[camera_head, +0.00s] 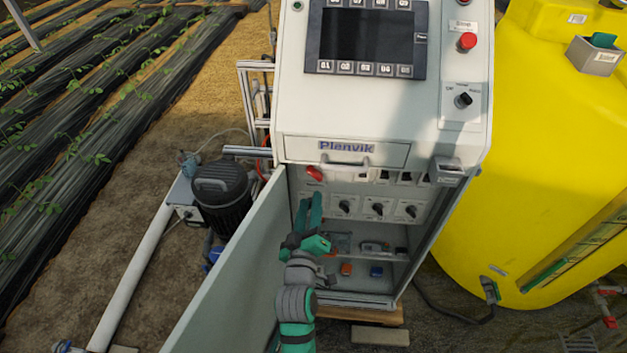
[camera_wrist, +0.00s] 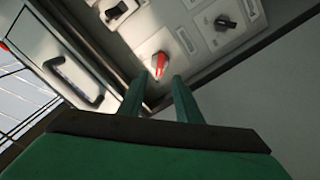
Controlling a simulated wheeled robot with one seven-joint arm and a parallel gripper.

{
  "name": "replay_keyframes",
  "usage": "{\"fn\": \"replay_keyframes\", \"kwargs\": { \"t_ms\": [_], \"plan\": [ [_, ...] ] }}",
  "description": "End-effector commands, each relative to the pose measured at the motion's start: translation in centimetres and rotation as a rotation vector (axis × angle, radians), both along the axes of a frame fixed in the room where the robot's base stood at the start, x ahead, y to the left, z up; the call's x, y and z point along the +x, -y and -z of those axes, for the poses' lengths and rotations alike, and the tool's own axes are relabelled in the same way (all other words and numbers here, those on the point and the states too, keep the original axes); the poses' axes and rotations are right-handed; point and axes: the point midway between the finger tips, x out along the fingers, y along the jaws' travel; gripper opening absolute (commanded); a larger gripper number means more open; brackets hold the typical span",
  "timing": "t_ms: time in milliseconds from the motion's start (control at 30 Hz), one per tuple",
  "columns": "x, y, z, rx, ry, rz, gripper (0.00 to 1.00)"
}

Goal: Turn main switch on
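The main switch appears as a red rotary handle (camera_head: 314,173) at the upper left of the switch panel inside the open cabinet. It also shows in the wrist view (camera_wrist: 159,65), on a pale plate, with its red grip tilted. My gripper (camera_head: 310,198) is just below it in the head view, its two green fingers pointing up towards it. In the wrist view my gripper (camera_wrist: 162,76) has a clear gap between its fingers. The red handle shows in line with this gap, just beyond the tips. I cannot tell whether a finger touches it. Nothing is held.
Black rotary knobs (camera_head: 377,209) sit in a row right of and below the red handle. The open cabinet door (camera_head: 230,268) stands left of my arm. A handled Plenvik panel (camera_head: 345,149) is above the opening. Shelves with small parts (camera_head: 346,269) lie below.

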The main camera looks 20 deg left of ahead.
Motion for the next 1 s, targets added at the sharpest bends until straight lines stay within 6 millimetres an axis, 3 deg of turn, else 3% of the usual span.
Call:
{"fn": "replay_keyframes", "kwargs": {
  "t_ms": [300, 500, 967, 1000],
  "plan": [
    [5.4, -1.0, -0.1, 0.001, 0.002, 0.001, 0.31],
    [7.9, -1.4, -0.1, 0.001, 0.003, 0.001, 0.31],
    [9.0, -1.6, 0.0, 0.001, 0.001, 0.001, 0.31],
    [8.9, -1.6, 0.0, 0.001, 0.001, 0.001, 0.24]
  ]
}}
